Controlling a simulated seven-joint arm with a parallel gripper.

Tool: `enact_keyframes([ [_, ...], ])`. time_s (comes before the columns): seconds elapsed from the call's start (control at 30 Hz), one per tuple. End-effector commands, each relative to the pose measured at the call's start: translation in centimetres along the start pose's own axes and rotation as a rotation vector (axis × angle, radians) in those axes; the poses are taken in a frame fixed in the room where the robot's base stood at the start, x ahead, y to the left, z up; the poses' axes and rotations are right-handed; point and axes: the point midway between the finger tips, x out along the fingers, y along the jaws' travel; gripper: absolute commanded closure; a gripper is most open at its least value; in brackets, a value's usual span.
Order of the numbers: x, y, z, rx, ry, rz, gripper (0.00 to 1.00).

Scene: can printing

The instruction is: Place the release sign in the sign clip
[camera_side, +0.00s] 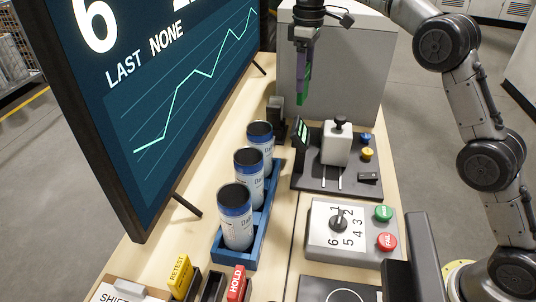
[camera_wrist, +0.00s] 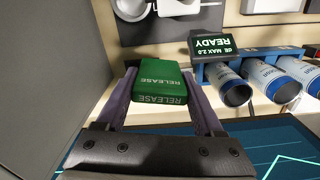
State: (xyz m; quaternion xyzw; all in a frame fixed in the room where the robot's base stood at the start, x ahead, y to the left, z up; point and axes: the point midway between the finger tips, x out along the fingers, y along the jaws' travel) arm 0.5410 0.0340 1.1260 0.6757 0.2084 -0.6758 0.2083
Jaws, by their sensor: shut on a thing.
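The green release sign (camera_wrist: 160,78) is a small block with white RELEASE lettering. My gripper (camera_wrist: 160,74) is shut on it, with a purple finger on each side. In the side view my gripper (camera_side: 303,88) hangs at the back of the bench, pointing down, with the green sign (camera_side: 304,100) at its tip, raised above the bench top. A small dark upright holder (camera_side: 276,104) stands beyond the cans; I cannot tell for certain whether it is the sign clip. An empty dark holder (camera_side: 212,287) stands at the front between the yellow RETEST sign (camera_side: 180,274) and red HOLD sign (camera_side: 237,283).
A blue rack (camera_side: 262,222) holds three cans beside the large screen (camera_side: 190,90). A tester with a READY display (camera_side: 302,134) stands right of them; the display shows in the wrist view (camera_wrist: 213,43). A grey cabinet (camera_side: 340,80) is behind my gripper. A dial box (camera_side: 338,230) sits nearer.

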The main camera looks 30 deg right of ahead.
Motion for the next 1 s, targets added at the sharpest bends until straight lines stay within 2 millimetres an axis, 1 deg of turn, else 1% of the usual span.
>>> enact_keyframes([
  [0.03, 0.9, -1.1, -1.8, -0.049, -0.002, -0.001, 0.85],
  [0.1, 2.0, -2.5, -3.7, -0.1, -0.003, -0.001, 0.85],
  [0.2, 3.3, -4.2, -5.5, -0.15, -0.001, 0.0, 0.85],
  [0.3, 4.2, -5.3, -6.4, -0.177, -0.001, 0.0, 0.85],
  [0.47, 5.8, -5.9, -6.9, -0.189, -0.002, -0.001, 0.85],
  [0.7, 9.8, -5.9, -6.8, -0.188, -0.004, -0.002, 0.85],
  [0.87, 11.1, -5.9, -6.9, -0.188, 0.0, 0.0, 0.85],
  [1.0, 12.8, -5.9, -6.8, -0.187, -0.003, -0.002, 0.85],
])
